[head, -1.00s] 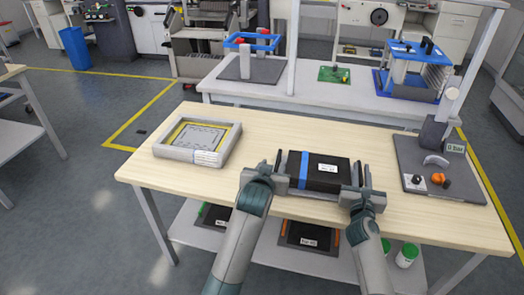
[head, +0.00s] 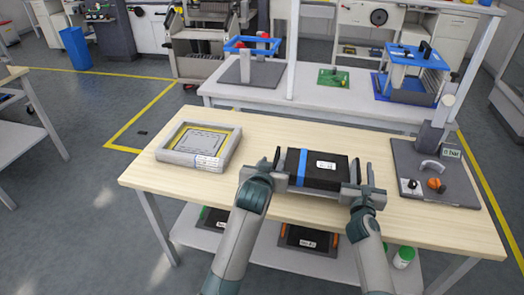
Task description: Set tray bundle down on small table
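The tray bundle (head: 334,173) is black with a blue band and a small white label on top, with a grey edge along its near side. It is over the front middle of the light wooden table (head: 240,215); a clear gap beneath it cannot be made out. My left gripper (head: 266,170) is at its left end and my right gripper (head: 361,183) at its right end. Both look shut on its ends, though the contact is small and partly hidden. Which surface the task calls the small table cannot be told.
A grey frame with a yellow inset (head: 170,153) lies left on the wooden table. A board (head: 455,192) with knobs and a post stands right. A white bench (head: 320,105) is behind. Bare wood lies between the frame and bundle. Black trays (head: 308,238) sit on the lower shelf.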

